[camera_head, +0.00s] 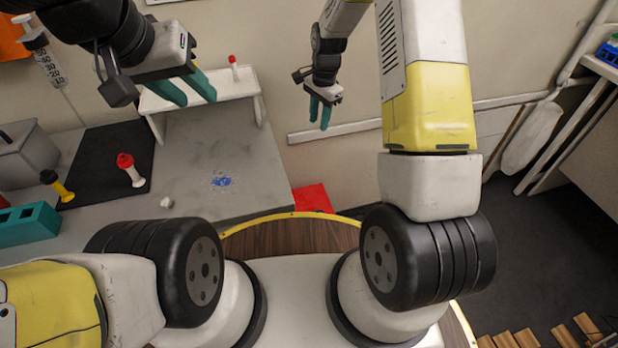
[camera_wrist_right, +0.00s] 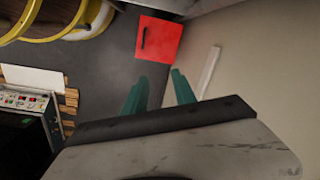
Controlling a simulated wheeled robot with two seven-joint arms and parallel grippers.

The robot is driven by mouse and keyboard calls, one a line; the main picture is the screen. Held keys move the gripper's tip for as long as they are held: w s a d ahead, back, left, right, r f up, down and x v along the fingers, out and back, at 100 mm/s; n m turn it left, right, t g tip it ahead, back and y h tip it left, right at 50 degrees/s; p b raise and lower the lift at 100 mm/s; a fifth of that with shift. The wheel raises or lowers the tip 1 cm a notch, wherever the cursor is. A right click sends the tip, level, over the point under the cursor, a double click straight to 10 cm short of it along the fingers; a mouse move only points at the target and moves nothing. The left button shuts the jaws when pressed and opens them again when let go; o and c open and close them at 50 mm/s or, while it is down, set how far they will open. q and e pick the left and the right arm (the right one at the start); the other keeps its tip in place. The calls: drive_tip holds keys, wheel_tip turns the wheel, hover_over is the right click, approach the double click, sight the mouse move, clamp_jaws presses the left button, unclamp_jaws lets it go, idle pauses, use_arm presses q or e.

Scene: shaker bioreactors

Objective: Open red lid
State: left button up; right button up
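A red square panel with a dark handle-like slot (camera_wrist_right: 158,40) lies beyond my right fingertips in the right wrist view. A red flat-topped thing (camera_head: 312,198) shows beside the table's right edge in the head view, partly hidden. A smaller red-topped piece (camera_head: 233,66) stands on the white shelf. My left gripper (camera_head: 188,90) is open and empty above the table, near the shelf. My right gripper (camera_head: 319,113) is open and empty in front of the wall; its fingers also show in the wrist view (camera_wrist_right: 160,90).
A yellow bottle with a black cap (camera_head: 58,186), a teal rack (camera_head: 28,224) and a grey box (camera_head: 25,155) are on the table's left. A black mat (camera_head: 105,150) lies there too. The table's middle is mostly clear, with blue specks (camera_head: 222,181).

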wheel_tip(320, 180, down, 18)
drive_tip(key=a+m+g, duration=0.2)
drive_tip(key=m, duration=0.1)
drive_tip(key=m+h, duration=0.1)
drive_tip(key=m, duration=0.1)
hover_over(312, 207)
drive_tip(key=s, duration=0.4)
drive_tip(key=shift+g, duration=0.3)
drive_tip(key=f, duration=1.9)
drive_tip(key=shift+s+a+f, duration=0.15)
drive_tip(key=shift+s+f, duration=0.05)
drive_tip(key=shift+f, duration=0.05)
drive_tip(key=shift+c, duration=0.2)
clamp_jaws()
